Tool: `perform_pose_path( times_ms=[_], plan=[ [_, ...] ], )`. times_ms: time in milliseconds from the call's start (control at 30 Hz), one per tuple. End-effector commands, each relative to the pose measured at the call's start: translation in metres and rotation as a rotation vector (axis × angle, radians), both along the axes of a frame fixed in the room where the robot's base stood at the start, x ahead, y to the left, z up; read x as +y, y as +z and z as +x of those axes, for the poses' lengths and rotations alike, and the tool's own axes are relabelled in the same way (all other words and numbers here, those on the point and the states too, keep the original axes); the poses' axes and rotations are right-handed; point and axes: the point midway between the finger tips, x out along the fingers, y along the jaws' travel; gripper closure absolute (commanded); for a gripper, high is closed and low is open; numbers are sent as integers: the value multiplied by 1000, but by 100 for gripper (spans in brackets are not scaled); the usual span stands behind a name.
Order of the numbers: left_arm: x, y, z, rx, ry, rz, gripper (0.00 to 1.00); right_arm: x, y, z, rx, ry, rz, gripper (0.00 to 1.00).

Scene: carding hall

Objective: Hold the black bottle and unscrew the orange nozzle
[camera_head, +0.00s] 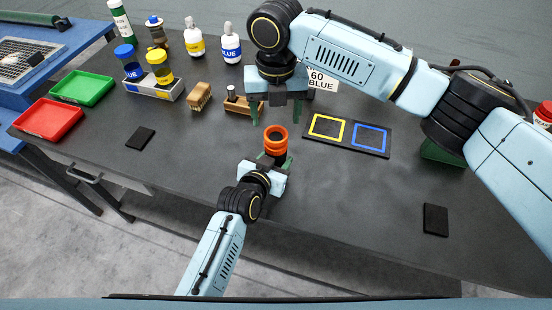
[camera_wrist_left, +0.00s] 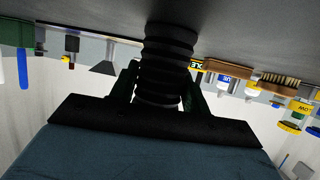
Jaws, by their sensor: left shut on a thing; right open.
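The black bottle shows as a dark ribbed body (camera_wrist_left: 168,60) between the fingers of my left gripper (camera_wrist_left: 162,85) in the left wrist view.
A dark board (camera_head: 347,148) with yellow and blue squares lies to the right. A wooden brush (camera_head: 199,97) and a wooden block (camera_head: 238,104) lie behind left. A rack (camera_head: 156,88) with blue and yellow jars, green (camera_head: 82,88) and red (camera_head: 47,121) trays stand farther left. The front right is mostly clear.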

Motion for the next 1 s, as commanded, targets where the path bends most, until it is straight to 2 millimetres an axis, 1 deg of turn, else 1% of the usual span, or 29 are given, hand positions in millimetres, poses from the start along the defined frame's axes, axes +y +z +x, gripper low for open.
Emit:
perform_pose_path(
  times_ms=[167, 267, 367, 1000],
  plan=[
    [0, 0, 0, 0, 0, 0, 100, 0, 0, 0, 0, -31, 0, 34],
    [0, 0, 0, 0, 0, 0, 100, 0, 0, 0, 0, -119, 0, 34],
    [0, 0, 0, 1, 0, 0, 100, 0, 0, 0, 0, -268, 0, 34],
    [0, 0, 0, 1, 0, 1, 100, 0, 0, 0, 0, -1507, 0, 34]
  ],
)
